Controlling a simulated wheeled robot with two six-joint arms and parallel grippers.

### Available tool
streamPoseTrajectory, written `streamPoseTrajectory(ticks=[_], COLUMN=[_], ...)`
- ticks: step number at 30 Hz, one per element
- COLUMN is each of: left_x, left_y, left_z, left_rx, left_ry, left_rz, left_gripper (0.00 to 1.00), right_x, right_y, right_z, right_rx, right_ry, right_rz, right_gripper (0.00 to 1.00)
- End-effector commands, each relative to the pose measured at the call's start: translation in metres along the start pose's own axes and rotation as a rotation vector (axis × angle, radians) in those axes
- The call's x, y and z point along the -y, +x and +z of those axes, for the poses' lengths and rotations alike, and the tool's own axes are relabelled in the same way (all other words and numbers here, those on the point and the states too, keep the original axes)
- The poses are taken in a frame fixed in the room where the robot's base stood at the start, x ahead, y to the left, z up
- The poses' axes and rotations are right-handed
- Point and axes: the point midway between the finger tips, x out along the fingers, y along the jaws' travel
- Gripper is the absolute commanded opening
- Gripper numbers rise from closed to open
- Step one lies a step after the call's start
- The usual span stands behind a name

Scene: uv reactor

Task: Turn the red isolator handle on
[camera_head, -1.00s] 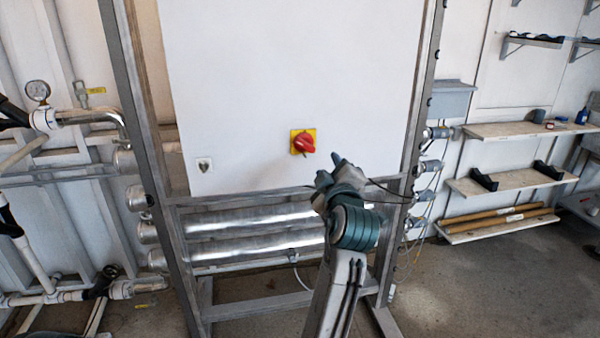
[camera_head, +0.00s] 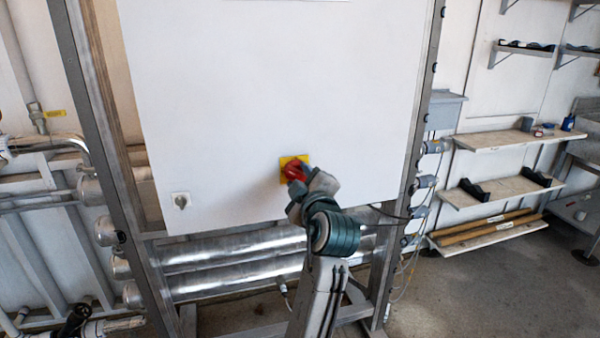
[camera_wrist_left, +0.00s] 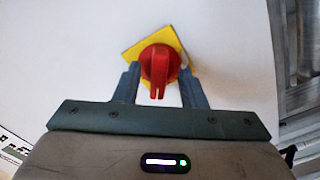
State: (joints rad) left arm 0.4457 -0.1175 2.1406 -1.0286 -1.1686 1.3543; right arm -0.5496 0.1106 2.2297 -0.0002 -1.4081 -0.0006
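The red isolator handle (camera_head: 294,170) sits on a yellow plate (camera_head: 303,159) low on the white cabinet panel. In the left wrist view the red handle (camera_wrist_left: 159,68) is a round knob with a raised grip bar, on the yellow plate (camera_wrist_left: 131,53). My left gripper (camera_wrist_left: 158,86) has its two fingers apart, one on each side of the knob. I cannot tell whether the fingers touch it. In the head view my left gripper (camera_head: 308,174) is at the handle and partly covers it. My right gripper is not in view.
A metal frame (camera_head: 105,130) surrounds the white panel (camera_head: 260,80). Shiny tubes (camera_head: 230,250) run below it.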

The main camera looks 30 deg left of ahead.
Motion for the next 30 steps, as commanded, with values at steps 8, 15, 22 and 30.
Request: streamPoseTrajectory(ticks=[8,15,22,30], left_x=[0.0,0.0,0.0,-0.001], left_y=[0.0,0.0,0.0,0.0], left_z=[0.0,0.0,0.0,-0.001], left_rx=[0.0,0.0,0.0,0.001], left_ry=[0.0,0.0,0.018,0.14], left_rz=[0.0,0.0,0.0,-0.001], left_gripper=[0.35,0.0,0.0,0.0], right_x=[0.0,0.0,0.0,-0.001], right_y=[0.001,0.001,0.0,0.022], right_z=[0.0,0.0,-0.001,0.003], right_rx=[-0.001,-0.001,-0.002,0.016], right_ry=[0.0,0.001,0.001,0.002], right_rz=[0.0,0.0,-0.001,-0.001], right_gripper=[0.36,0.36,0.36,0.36])
